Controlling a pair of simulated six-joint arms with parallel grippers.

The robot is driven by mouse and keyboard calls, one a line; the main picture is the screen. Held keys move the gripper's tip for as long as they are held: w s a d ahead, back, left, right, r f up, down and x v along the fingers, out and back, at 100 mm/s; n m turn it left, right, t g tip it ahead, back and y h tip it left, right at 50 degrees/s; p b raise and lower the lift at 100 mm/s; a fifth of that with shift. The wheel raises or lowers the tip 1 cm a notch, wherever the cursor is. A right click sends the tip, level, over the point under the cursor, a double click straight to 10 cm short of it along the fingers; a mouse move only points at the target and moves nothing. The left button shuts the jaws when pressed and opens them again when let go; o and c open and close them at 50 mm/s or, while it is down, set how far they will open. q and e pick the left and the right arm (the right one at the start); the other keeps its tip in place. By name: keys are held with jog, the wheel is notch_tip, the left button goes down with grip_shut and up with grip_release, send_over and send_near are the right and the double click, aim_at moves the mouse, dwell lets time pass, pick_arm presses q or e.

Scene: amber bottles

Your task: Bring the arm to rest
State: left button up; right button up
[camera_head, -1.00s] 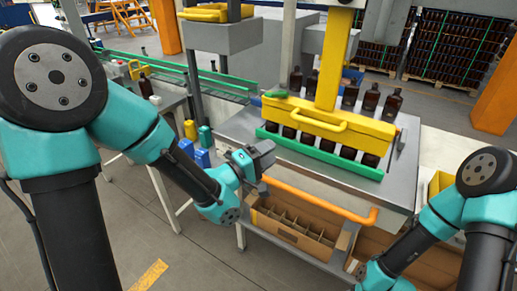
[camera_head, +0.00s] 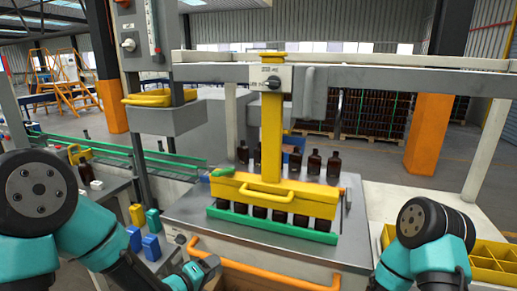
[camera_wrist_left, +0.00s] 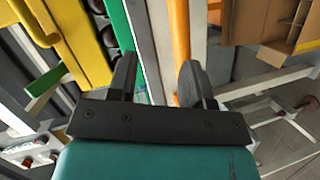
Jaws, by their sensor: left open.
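My left gripper (camera_head: 207,268) is at the bottom of the head view, in front of the steel table's front edge and next to the orange rail (camera_head: 255,272). In the left wrist view my left gripper (camera_wrist_left: 158,78) has its two dark fingers spread apart, with nothing between them. My left arm (camera_head: 100,245) comes in from the left, bent. My right arm (camera_head: 420,245) is folded at the lower right; its gripper is outside the frame.
Amber bottles (camera_head: 314,163) stand on the steel table (camera_head: 190,215) behind a yellow fixture (camera_head: 272,195); more sit between it and a green bar (camera_head: 270,223). Blue (camera_head: 151,247) and yellow (camera_head: 137,215) containers stand left. A cardboard box (camera_wrist_left: 270,22) shows in the wrist view.

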pick_arm(q)
jog(key=s+a+f+m+g+y, duration=0.1)
jog(key=s+a+f+g+y, duration=0.15)
jog(key=f, duration=0.75)
jog(key=s+a+f+m+g+y, duration=0.2)
jog(key=s+a+f+g, duration=0.15)
jog(key=f, duration=0.55)
jog(key=s+a+f+m+g, duration=0.2)
jog(key=s+f+g, duration=0.3)
jog(key=s+f, duration=0.5)
jog(key=shift+s+m+g, duration=0.3)
jog(key=shift+s+m, duration=0.1)
jog(key=shift+s, duration=0.5)
jog(key=shift+y, duration=0.25)
